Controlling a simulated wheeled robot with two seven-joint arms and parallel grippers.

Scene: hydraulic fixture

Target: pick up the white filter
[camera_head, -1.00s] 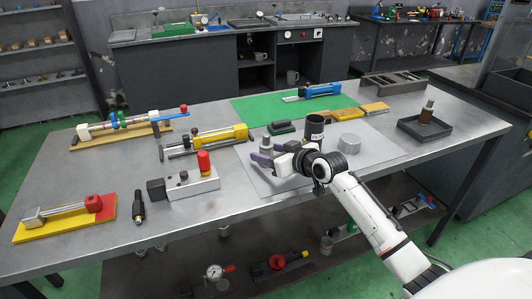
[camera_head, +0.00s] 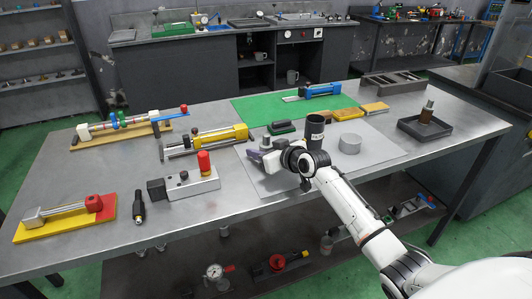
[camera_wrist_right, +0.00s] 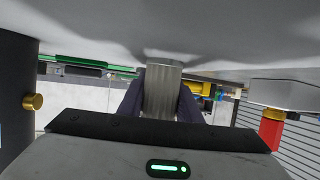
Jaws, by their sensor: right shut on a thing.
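The white filter shows in the wrist view as a pale grey, ribbed upright cylinder (camera_wrist_right: 162,92) between the two dark purple fingers of my right gripper (camera_wrist_right: 160,104). In the head view only the grey upper part of the filter (camera_head: 266,143) shows above the fingers. The right gripper (camera_head: 260,154) is shut on it, over the pale mat. The filter's lower part is hidden by the gripper, and I cannot tell if it touches the mat. My left gripper is not in view.
A grey block with a red cap (camera_head: 204,163) is at the left.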

